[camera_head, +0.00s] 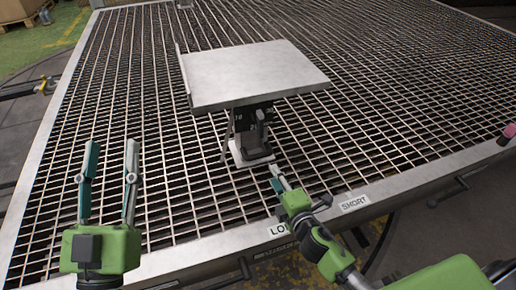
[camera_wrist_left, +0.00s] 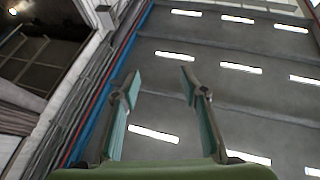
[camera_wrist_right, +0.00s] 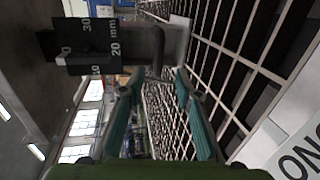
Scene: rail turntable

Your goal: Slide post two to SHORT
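A post (camera_head: 253,120) with a dark block and light foot stands on the slatted table under a tilted steel plate (camera_head: 250,75). In the right wrist view, a black scale marked in mm (camera_wrist_right: 88,40) and a grey bar (camera_wrist_right: 157,48) are just ahead of the fingers. My right gripper (camera_head: 276,172) is in front of the post's foot; its fingers (camera_wrist_right: 153,80) are open with nothing between them. A SHORT label (camera_head: 354,203) is on the front rim; a label starting LO (camera_head: 279,230) is partly hidden by my right gripper. My left gripper (camera_head: 110,150) is open, empty and raised.
The slatted table (camera_head: 400,110) is mostly bare around the post, with a metal front rim (camera_head: 405,183). Dark handles (camera_head: 447,191) are below the rim. A pink-ended part (camera_head: 509,131) is at the right edge. A cardboard box (camera_head: 18,9) is far back left.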

